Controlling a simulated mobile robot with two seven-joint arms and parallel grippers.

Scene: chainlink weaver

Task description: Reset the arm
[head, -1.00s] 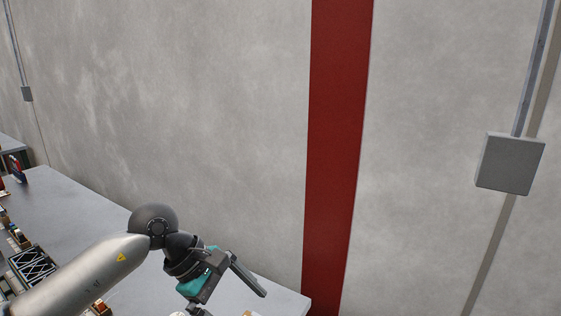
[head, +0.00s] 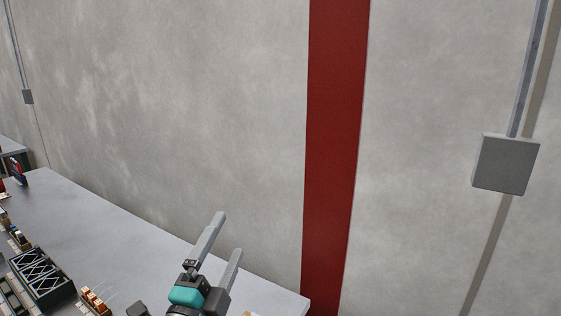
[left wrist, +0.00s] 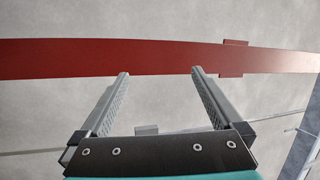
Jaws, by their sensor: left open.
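My left gripper (head: 229,234) is at the bottom middle of the head view, over the right part of the grey table. Its two grey fingers point up and slightly right, toward the wall. The fingers stand apart with nothing between them. In the left wrist view the open fingers (left wrist: 160,72) point at the wall and its red stripe (left wrist: 90,58). My right gripper is in neither view.
The grey table (head: 110,225) runs along the concrete wall (head: 180,110). A dark green crate-like frame (head: 42,277) and small parts with orange pieces (head: 95,300) lie at its left front. A grey box (head: 505,164) hangs on the wall at right. The table's back middle is clear.

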